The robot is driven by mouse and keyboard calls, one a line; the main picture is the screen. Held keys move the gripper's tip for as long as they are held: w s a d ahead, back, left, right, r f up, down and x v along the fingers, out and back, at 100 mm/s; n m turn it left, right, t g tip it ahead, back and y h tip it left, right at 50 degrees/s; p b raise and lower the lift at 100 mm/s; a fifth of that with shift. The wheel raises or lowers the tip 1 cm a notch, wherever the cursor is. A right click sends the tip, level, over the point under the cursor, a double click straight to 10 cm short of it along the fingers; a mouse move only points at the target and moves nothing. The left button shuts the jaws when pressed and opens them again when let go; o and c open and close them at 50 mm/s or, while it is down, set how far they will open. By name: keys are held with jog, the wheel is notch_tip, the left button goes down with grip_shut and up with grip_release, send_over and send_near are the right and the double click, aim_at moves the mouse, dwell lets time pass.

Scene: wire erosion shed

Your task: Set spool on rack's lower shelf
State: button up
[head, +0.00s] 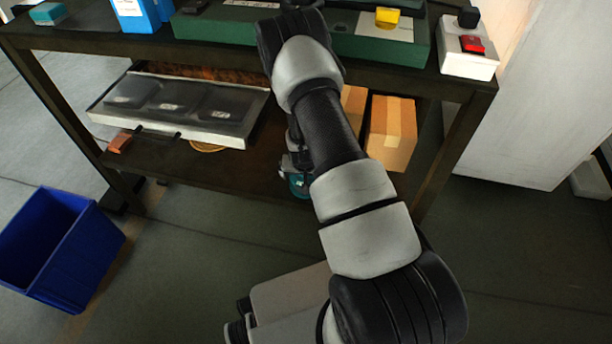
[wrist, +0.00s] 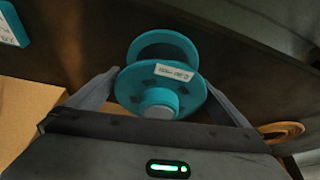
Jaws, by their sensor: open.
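The teal spool (wrist: 133,88) shows in the wrist view with a white label on its near flange and a grey hub end. It lies between the spread fingers of my gripper (wrist: 160,95), which is open, with visible gaps beside it. In the head view only a bit of teal spool (head: 299,187) shows below my gripper (head: 294,160), near the front edge of the rack's lower shelf (head: 240,175). My arm hides most of it. The spool appears to stand on the brown shelf; its contact with the shelf is hidden.
A grey tray (head: 125,112) and a brass ring (head: 207,147) are left on the lower shelf. Cardboard boxes (head: 392,125) stand right. The rack's upper shelf (head: 120,42) overhangs. A blue bin (head: 65,262) is on the floor at left. Shelf between ring and arm is clear.

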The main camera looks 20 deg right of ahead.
jog(key=p+v, duration=0.3)
jog(key=v, duration=0.9)
jog(key=shift+w, duration=0.1)
jog(key=shift+a+r, duration=0.1)
jog(key=shift+r, duration=0.05)
jog(key=shift+s, duration=0.2)
